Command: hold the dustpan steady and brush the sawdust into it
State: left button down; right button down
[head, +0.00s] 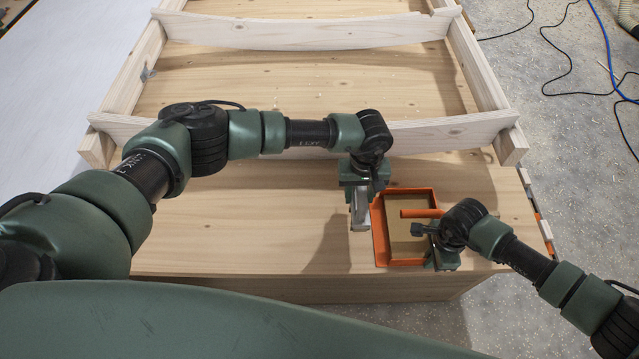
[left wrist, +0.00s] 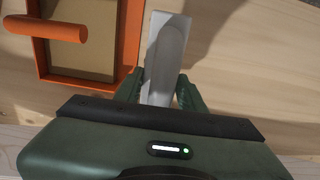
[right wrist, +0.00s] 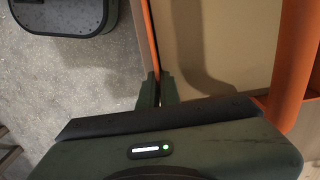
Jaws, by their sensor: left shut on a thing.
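The orange dustpan (head: 379,243) lies near the front right edge of the wooden bench, with a flat tan inside and an orange bar-like handle (head: 421,213) over it. My left gripper (head: 361,186) is shut on a grey, block-like brush (left wrist: 166,50) just left of the dustpan. The brush points down toward the bench; I cannot tell whether it touches, and its bristles are not visible. My right gripper (head: 444,259) is at the dustpan's right side. In the right wrist view its fingers (right wrist: 155,93) close on the thin side wall. No clear sawdust pile shows near the brush.
Pale wooden frame rails (head: 300,32) stand on the bench (head: 250,230) behind my arms, with small light flecks (head: 391,82) between them. Bare bench lies left of the brush. Dark and blue cables (head: 572,60) cross the speckled floor at the right.

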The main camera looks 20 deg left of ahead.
dwell(0.4)
jog(key=c, duration=1.6)
grip_release()
jog(key=shift+o, duration=0.2)
jog(key=shift+r, duration=0.15)
notch_tip(320, 180, up, 12)
